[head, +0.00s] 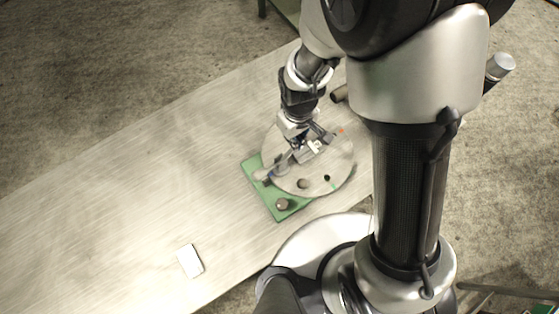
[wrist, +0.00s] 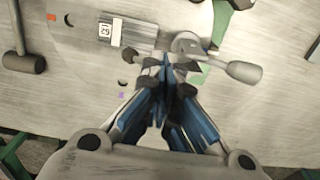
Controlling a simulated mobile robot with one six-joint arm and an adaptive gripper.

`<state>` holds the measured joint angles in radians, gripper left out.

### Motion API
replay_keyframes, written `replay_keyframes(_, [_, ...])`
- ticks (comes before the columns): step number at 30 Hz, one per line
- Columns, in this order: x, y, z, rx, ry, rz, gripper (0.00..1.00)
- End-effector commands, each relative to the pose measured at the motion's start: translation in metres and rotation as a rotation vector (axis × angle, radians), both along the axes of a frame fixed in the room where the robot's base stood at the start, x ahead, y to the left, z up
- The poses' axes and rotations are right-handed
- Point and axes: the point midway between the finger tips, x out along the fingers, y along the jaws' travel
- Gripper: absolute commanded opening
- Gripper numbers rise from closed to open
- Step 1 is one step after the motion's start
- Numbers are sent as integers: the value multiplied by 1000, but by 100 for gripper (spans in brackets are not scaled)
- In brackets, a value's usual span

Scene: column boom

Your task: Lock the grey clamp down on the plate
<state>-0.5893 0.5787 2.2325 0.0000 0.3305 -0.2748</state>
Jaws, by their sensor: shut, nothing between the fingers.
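The round grey plate (head: 335,172) lies on a green base (head: 252,167) on the table, and its surface also shows in the wrist view (wrist: 75,70). The grey clamp has a labelled block (wrist: 128,33), a round pivot (wrist: 187,42) and a lever ending in a grey knob (wrist: 243,72). The lever lies out to the right in the wrist view. My gripper (wrist: 172,65) is shut and empty, its blue fingertips just below the pivot and left of the knob. In the head view my gripper (head: 290,150) hides part of the clamp; contact with it cannot be told.
A dark round knob (head: 282,204) stands on the base's near corner. A white rectangular piece (head: 190,261) lies on the otherwise clear left part of the table (head: 110,200). A dark cylinder (head: 339,93) lies beyond the plate. A hammer-shaped thing (wrist: 24,62) shows at left in the wrist view.

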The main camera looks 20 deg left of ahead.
Motion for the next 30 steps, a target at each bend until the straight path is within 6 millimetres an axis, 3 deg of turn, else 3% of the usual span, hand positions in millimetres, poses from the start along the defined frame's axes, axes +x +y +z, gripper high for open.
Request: replay_keyframes(30, [5, -4, -37, -1, 1, 0, 0])
